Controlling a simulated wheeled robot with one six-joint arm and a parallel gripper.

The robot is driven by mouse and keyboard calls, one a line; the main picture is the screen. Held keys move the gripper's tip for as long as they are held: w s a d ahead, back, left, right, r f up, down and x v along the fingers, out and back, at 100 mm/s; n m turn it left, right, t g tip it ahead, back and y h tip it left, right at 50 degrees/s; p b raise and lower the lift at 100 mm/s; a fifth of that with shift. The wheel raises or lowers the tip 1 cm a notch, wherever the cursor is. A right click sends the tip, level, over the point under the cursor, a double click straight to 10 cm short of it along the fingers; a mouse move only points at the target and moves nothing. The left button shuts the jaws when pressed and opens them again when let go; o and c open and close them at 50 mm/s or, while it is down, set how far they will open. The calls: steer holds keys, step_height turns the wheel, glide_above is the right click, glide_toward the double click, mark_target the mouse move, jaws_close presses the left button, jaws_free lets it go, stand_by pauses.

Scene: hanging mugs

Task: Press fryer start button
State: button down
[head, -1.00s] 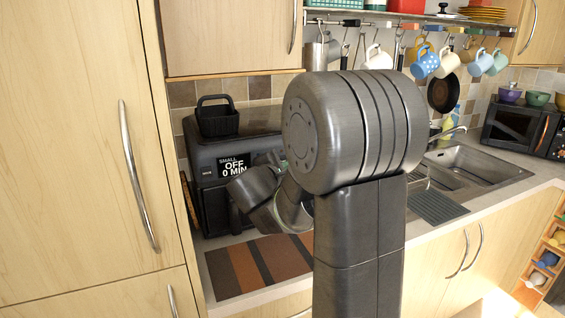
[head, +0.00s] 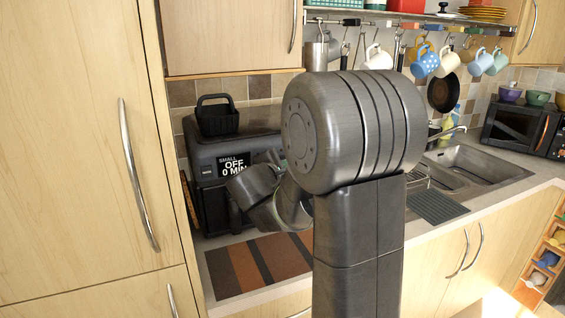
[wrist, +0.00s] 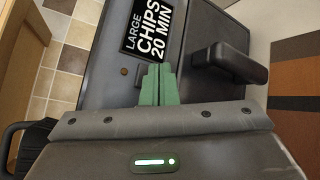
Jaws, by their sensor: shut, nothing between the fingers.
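The fryer (head: 208,150) is a dark grey appliance on the counter at the left in the head view. One display (head: 234,166) reads SMALL, OFF, 0 MIN. In the wrist view another display (wrist: 152,32) on the fryer (wrist: 105,92) reads LARGE, CHIPS, 20 MIN. A small round brownish button (wrist: 124,71) sits on the front below this display, left of the fingertips. My gripper (wrist: 158,70) is shut and empty, its green fingers together over the fryer front just below the display. I cannot tell whether the fingertips touch it. In the head view my arm hides part of the fryer.
A black drawer handle (wrist: 230,64) juts out right of my fingers. A black basket (head: 217,118) stands on top of the fryer. A striped mat (head: 262,264) lies in front of it. A tall cupboard (head: 75,150) closes off the left side.

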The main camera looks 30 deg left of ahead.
steer(key=shift+w+a, duration=0.15)
steer(key=shift+a, duration=0.05)
steer(key=shift+w+a+b, duration=0.25)
steer(key=shift+a+b, duration=0.05)
stand_by(0.7)
stand_by(0.3)
steer(key=shift+s+d+b, duration=0.5)
steer(key=shift+d+b, duration=0.1)
steer(key=s+d+b, duration=0.2)
steer(key=s+d, duration=0.1)
steer(key=shift+s+d, duration=0.15)
steer(key=shift+d, duration=0.25)
stand_by(0.6)
